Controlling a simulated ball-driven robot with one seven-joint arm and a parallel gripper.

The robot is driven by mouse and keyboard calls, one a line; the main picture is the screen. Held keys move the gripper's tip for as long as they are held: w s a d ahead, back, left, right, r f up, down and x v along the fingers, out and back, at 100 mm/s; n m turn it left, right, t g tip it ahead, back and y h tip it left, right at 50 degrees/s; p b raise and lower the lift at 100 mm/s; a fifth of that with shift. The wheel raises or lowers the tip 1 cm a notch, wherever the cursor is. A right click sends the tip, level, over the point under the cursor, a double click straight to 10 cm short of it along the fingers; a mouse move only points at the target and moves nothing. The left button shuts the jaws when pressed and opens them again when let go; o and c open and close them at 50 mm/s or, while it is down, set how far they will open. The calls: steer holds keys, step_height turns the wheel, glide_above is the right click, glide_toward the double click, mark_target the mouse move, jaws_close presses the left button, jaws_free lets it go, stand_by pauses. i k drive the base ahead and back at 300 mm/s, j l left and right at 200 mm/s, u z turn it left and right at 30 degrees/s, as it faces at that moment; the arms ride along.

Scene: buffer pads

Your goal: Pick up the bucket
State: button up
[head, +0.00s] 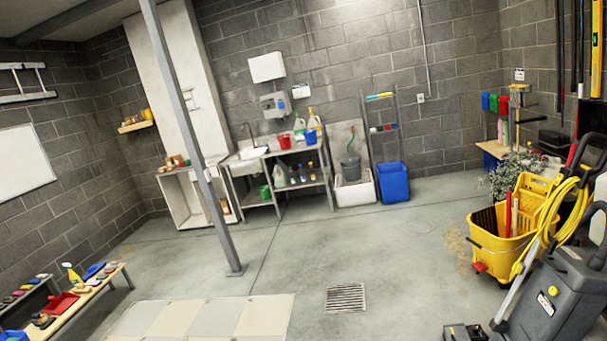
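Several bucket-like things show, and I cannot tell which one the task names. A small red bucket (284,141) and a small blue bucket (311,137) stand on the steel sink counter (262,152) at the back wall. A dark grey bucket (351,168) stands at a white floor basin (355,191) to the right of the counter. A larger blue bin (393,182) stands on the floor below a rack. A yellow wheeled mop bucket (492,246) stands at the right. My gripper is not in view.
A grey post (190,110) stands left of centre. A grey floor machine (557,295) with a yellow hose fills the lower right. A low bench (75,306) with small items is at lower left. The middle floor is clear around a drain grate (345,297).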

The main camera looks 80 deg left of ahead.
mark_target(285, 140)
steer(key=u, duration=2.7)
